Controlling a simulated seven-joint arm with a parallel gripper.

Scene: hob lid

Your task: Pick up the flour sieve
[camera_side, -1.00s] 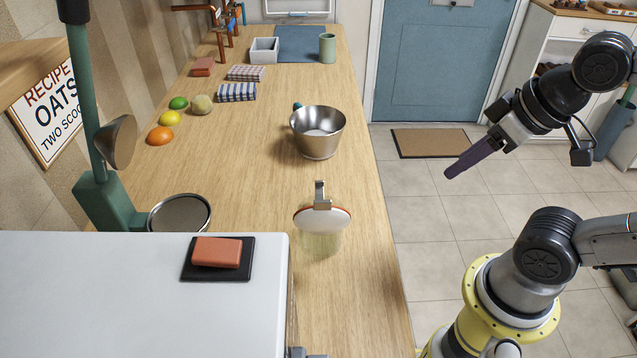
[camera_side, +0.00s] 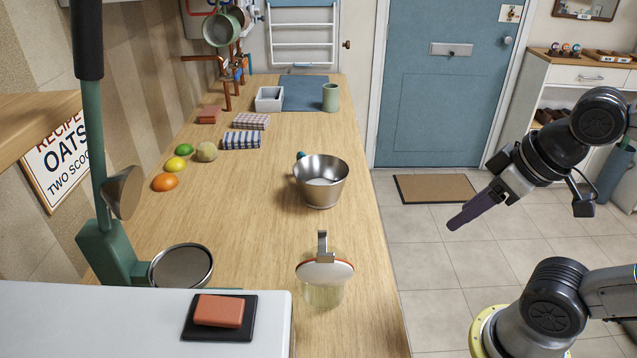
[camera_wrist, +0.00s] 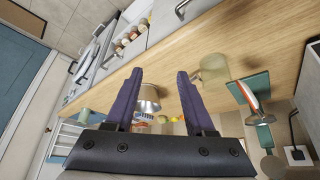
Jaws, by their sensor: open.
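No flour sieve can be told for certain. A round, shallow piece with a metal rim and grey face (camera_side: 181,266) lies beside the green stand at the left; whether it has mesh is unclear. A steel bowl (camera_side: 321,182) stands mid-counter with something pale inside and a small blue piece (camera_side: 301,155) showing behind its rim. My gripper (camera_side: 454,224) is right of the counter, over the floor, well apart from everything. In the wrist view its purple fingers (camera_wrist: 160,72) are spread and empty, with the bowl (camera_wrist: 149,97) seen beyond them.
A glass jar with a clamp lid (camera_side: 324,280) stands near the counter's right edge. The green stand (camera_side: 108,250) rises at left. Fruit, folded cloths (camera_side: 241,141) and a white box (camera_side: 269,99) are farther back. Bare wood lies between bowl and jar.

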